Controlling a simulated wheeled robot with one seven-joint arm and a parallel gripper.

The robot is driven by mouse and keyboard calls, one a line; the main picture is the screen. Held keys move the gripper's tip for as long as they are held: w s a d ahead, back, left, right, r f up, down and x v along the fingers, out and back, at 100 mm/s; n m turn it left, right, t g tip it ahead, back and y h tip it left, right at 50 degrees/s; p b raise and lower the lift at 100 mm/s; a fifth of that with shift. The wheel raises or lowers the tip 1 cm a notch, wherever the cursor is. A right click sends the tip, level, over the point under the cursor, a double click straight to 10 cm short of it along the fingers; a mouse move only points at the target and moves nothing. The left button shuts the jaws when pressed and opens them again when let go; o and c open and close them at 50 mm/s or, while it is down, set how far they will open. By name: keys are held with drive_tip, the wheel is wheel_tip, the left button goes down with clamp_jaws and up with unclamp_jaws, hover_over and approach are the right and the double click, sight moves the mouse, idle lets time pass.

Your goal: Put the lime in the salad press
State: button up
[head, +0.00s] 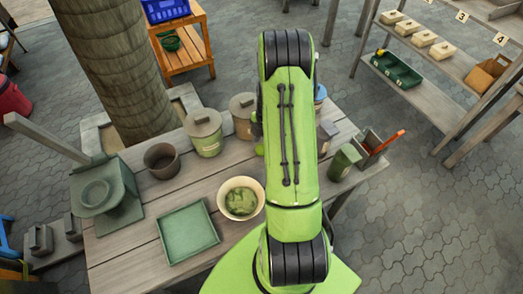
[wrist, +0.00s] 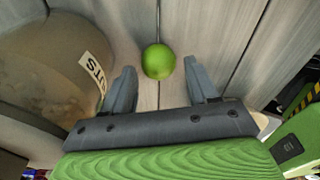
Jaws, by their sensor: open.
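The lime (wrist: 158,62) is a small round green fruit on the grey wooden table. In the wrist view it lies just beyond and between the fingertips of my open, empty gripper (wrist: 161,86), and no contact shows. In the head view a bit of the lime (head: 259,150) shows at the left edge of my arm, which hides my gripper there. A grey-green press with a round dish and a long lever, seemingly the salad press (head: 120,212), stands at the table's left end. Its lever is raised, slanting to the upper left.
A labelled jar (wrist: 50,65) is close to my gripper's left finger. Lidded jars (head: 207,143), a dark pot (head: 162,161), a bowl with greens (head: 241,199) and a square green tray (head: 187,232) lie between arm and press. A green box (head: 345,162) stands right.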

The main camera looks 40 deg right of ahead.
wheel_tip(320, 180, down, 4)
drive_tip(key=shift+w+a+r, duration=0.15)
drive_tip(key=shift+r, duration=0.2)
drive_tip(key=c, duration=0.9)
wheel_tip(320, 180, up, 18)
drive_tip(key=p, duration=0.2)
drive_tip(key=shift+p, duration=0.4)
